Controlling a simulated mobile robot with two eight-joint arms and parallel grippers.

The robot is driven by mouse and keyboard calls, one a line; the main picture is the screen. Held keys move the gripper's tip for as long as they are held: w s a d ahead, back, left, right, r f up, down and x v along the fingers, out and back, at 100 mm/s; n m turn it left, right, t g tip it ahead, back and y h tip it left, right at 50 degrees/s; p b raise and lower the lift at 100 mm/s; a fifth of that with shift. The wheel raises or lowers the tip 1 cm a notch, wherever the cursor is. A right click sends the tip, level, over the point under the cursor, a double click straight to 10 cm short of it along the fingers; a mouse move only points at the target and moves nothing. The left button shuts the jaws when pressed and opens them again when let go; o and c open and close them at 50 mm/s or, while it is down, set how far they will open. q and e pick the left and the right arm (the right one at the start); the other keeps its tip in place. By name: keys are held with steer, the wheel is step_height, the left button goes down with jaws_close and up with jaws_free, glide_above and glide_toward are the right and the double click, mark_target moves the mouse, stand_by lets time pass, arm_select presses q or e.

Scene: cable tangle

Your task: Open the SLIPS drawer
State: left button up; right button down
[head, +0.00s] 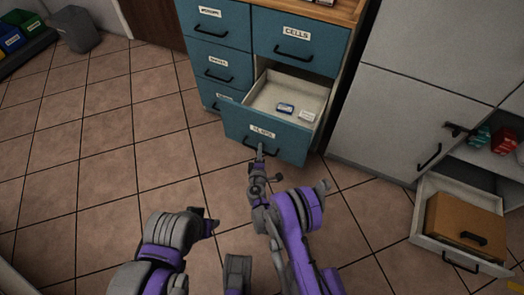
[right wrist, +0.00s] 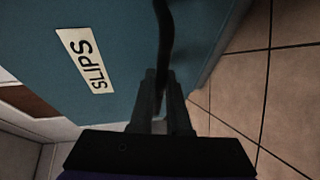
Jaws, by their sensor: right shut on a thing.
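The SLIPS drawer (head: 240,123) is the bottom right drawer of a teal cabinet (head: 223,48) and stands pulled well out. Its white SLIPS label (right wrist: 88,60) is readable in the right wrist view. My right gripper (head: 261,152) is at the drawer front, shut on the dark bar handle (right wrist: 164,35). The wrist view shows its fingers (right wrist: 159,95) closed around the bar. Inside the drawer lie a small blue-and-white item (head: 285,108) and a small white item (head: 307,116).
The CELLS drawer (head: 300,38) above is shut, as are the drawers in the left column. A grey cabinet (head: 405,110) stands to the right, with a low open drawer holding a brown box (head: 463,228). Tiled floor (head: 95,150) is clear at left.

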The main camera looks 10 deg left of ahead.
steer(key=c, duration=0.9)
jaws_free()
